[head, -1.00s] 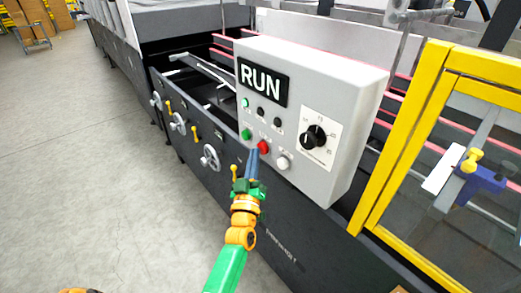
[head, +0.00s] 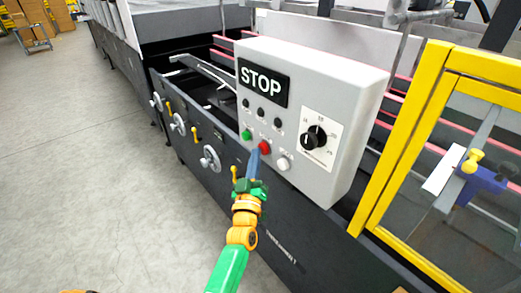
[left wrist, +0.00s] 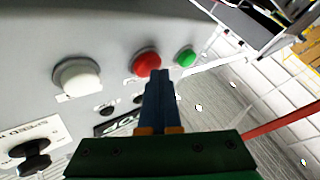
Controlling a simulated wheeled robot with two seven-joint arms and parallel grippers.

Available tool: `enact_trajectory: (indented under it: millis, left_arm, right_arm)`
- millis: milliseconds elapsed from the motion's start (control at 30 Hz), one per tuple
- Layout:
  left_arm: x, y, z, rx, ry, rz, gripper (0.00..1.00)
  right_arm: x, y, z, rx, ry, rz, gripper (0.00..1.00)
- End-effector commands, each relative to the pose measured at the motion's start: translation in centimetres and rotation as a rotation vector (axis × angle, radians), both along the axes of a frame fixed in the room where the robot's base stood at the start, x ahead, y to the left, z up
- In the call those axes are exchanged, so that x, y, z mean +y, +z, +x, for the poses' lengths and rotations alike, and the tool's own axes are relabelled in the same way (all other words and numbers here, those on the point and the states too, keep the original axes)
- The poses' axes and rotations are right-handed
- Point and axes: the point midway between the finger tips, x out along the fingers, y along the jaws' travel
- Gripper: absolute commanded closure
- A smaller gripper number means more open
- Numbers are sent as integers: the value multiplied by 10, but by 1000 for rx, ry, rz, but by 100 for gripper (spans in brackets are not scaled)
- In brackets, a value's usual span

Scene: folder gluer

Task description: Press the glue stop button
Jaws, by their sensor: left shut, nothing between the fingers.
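The grey control box (head: 340,85) carries a display (head: 263,82) that reads STOP. Below it are a green button (head: 246,134), a red button (head: 265,147) and a white button (head: 284,163), with a black dial (head: 314,137) to their right. My left gripper (head: 254,156) is shut and empty, its tips close to the red button. In the left wrist view the fingertips (left wrist: 158,75) are just below the red button (left wrist: 146,63), between the white button (left wrist: 78,77) and the green button (left wrist: 185,57). I cannot tell if they touch it. My right gripper is not in view.
A yellow-framed guard (head: 405,140) stands right of the box. Handwheels (head: 210,158) and yellow levers line the dark machine side (head: 200,135) on the left. The grey floor (head: 90,170) at left is clear.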

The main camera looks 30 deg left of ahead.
Motion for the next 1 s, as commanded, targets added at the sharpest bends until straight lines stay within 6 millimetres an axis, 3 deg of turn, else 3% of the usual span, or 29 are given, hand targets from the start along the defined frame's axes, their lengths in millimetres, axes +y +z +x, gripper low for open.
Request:
enact_trajectory:
  millis: [233, 567, 1000]
  left_arm:
    - [5, 1, -13, 1, 0, 1, 100]
    - [6, 0, -16, 1, 0, 1, 100]
    - [22, 1, -55, 3, 0, 2, 100]
  right_arm:
    - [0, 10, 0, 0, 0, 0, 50]
    - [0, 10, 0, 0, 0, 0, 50]
    - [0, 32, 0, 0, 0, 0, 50]
